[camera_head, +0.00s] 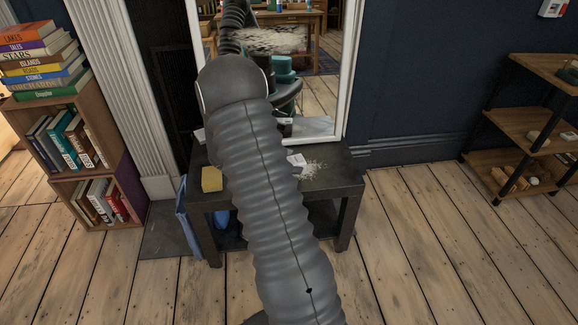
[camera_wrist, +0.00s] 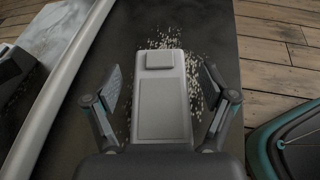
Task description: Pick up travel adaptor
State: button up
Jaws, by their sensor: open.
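A pale grey-white boxy object with a smaller raised block at its far end, which looks like the travel adaptor (camera_wrist: 162,100), lies over the dark table top in the wrist view. My gripper (camera_wrist: 163,82) is open, with one finger on each side of it and a gap on both sides. Its near end is hidden by my gripper's palm. I cannot tell whether the fingers are level with it. In the head view a small white item, probably the same one, shows on the table (camera_head: 297,160); my arm hides most of the gripper there.
The low dark table (camera_head: 335,185) has pale crumbs (camera_head: 314,170) scattered on it and a yellow block (camera_head: 211,179) at its left. A white-framed mirror (camera_head: 352,70) stands behind it. A book crate (camera_head: 75,150) stands left, a wooden shelf (camera_head: 540,70) right. Floor between is clear.

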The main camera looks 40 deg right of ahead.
jog(key=c, duration=1.3)
